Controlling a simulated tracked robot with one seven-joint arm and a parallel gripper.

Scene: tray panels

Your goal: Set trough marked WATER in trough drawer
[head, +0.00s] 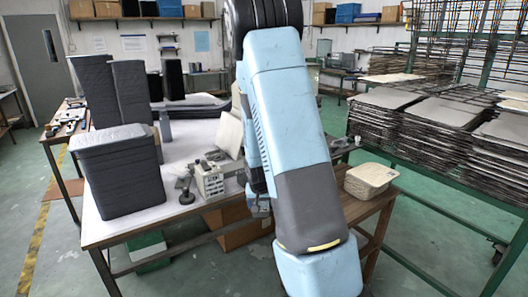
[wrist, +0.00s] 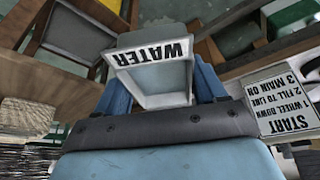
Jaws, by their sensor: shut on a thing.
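The trough marked WATER (wrist: 155,85) is a light grey open container with a white label. The lettering shows upside down in the wrist view. My gripper (wrist: 163,88) has its blue fingers on both sides of the trough and is shut on it. In the head view my own arm covers the middle, and neither the trough nor the fingertips can be made out. I cannot pick out the trough drawer for certain in either view.
A START instruction plate (wrist: 284,103) is right of my gripper in the wrist view. A white-topped table (head: 150,222) holds grey stacks (head: 122,172) and a small grey device (head: 208,180). A pale stack (head: 370,180) stands right of my arm. Racks (head: 440,125) fill the right.

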